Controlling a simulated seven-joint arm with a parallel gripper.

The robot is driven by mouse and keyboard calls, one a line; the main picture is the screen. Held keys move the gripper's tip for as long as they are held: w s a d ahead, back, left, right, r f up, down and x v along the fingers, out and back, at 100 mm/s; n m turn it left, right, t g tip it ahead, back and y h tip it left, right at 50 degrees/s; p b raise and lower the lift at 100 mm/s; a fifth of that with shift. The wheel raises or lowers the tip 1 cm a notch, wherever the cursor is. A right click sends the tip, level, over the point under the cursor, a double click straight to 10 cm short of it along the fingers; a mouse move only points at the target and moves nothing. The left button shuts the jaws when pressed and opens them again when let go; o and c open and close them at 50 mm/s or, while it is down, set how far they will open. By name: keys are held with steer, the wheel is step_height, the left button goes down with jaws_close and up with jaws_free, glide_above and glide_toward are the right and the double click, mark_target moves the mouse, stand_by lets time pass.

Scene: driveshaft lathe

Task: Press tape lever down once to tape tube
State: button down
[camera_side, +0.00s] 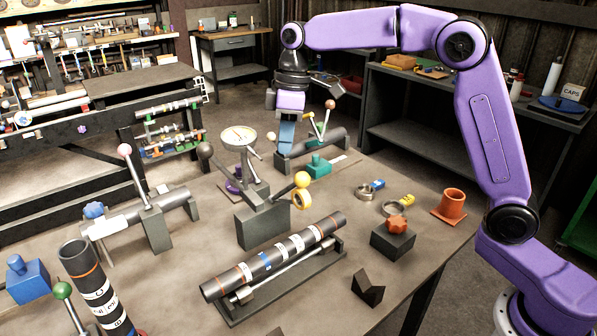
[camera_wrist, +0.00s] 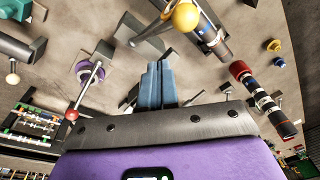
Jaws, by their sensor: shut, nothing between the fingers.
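A yellow ring like a tape roll (camera_side: 302,200) hangs just below the knob. A black tube (camera_side: 270,258) with white, blue and orange bands lies on a low rack in front. My gripper (camera_side: 286,147) points down behind and above the lever, apart from it, its blue fingers closed and empty. In the wrist view the closed fingers (camera_wrist: 160,80) show at centre, and the yellow knob (camera_wrist: 185,17) is at the top, clear of them.
A teal block (camera_side: 318,166) and a dark tube on supports (camera_side: 315,147) stand near my gripper. A pink-knobbed lever (camera_side: 125,150) is at left. Upright tube (camera_side: 90,285) stands at front left. Clamps, an orange-knobbed block (camera_side: 394,235) and an orange cup (camera_side: 452,204) sit right.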

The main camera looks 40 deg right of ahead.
steer(key=shift+s+f, duration=0.9)
steer(key=shift+f, duration=0.05)
